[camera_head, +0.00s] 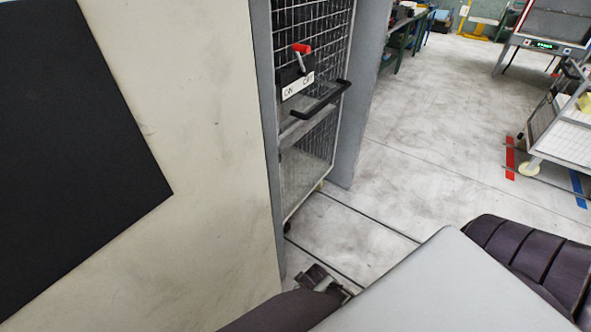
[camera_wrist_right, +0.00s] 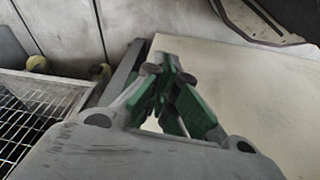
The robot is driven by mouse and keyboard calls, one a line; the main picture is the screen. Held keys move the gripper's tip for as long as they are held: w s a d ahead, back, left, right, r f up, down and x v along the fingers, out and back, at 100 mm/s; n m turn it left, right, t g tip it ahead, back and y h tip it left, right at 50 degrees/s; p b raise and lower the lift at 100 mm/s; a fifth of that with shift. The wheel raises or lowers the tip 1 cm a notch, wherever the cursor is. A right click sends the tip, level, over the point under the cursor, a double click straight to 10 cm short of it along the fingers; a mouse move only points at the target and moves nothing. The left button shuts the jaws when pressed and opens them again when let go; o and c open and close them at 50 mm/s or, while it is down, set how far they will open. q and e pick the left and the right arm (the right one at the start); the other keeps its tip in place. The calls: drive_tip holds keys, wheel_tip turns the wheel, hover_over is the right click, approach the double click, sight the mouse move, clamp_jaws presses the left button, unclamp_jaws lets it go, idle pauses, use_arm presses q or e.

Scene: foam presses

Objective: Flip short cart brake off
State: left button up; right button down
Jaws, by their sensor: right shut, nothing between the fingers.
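The cart (camera_head: 331,152) is a tall wire-mesh cart standing between grey posts in the head view. Its brake lever (camera_head: 302,49) has a red handle and points up above a white plate (camera_head: 298,86) marked ON at left and OFF at right; which side it is set to I cannot tell. My right gripper (camera_head: 328,281) is low at the bottom of the head view, well below and apart from the lever. In the right wrist view its green-padded fingers (camera_wrist_right: 168,92) are shut and empty. My left gripper is not in view.
A black push handle (camera_head: 320,101) sticks out below the plate. A cream wall panel (camera_head: 205,130) stands close at left, with a grey post (camera_head: 362,95) right of the cart. Open floor (camera_head: 430,165) lies to the right, with another cart (camera_head: 563,135) beyond.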

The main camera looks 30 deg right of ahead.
drive_tip(key=w+d+r+n+t+h, duration=0.2)
drive_tip(key=w+d+r+n+t, duration=0.3)
drive_tip(key=r, duration=1.5)
drive_tip(key=w+d+r+n+t+h, duration=0.2)
drive_tip(key=w+d+r+n+t, duration=0.3)
drive_tip(key=w+r, duration=1.1)
drive_tip(key=w+d+r+n+t+h+b, duration=0.1)
drive_tip(key=w+d+r+n+t+h, duration=0.2)
drive_tip(key=w+r, duration=0.8)
drive_tip(key=shift+w+d+r+n+t, duration=0.15)
drive_tip(key=shift+d+r+n+t, duration=1.6)
drive_tip(key=shift+r, duration=4.85)
drive_tip(key=shift+w+d+m+t, duration=0.1)
drive_tip(key=shift+d+m+t, duration=0.2)
drive_tip(key=shift+m+t, duration=0.2)
drive_tip(key=s+d+r+p+x, duration=0.1)
drive_tip(key=d+p+x, duration=0.1)
drive_tip(key=x, duration=1)
drive_tip(key=shift+w+d+r+p, duration=0.2)
drive_tip(key=shift+d+p, duration=0.15)
drive_tip(key=shift+p, duration=0.35)
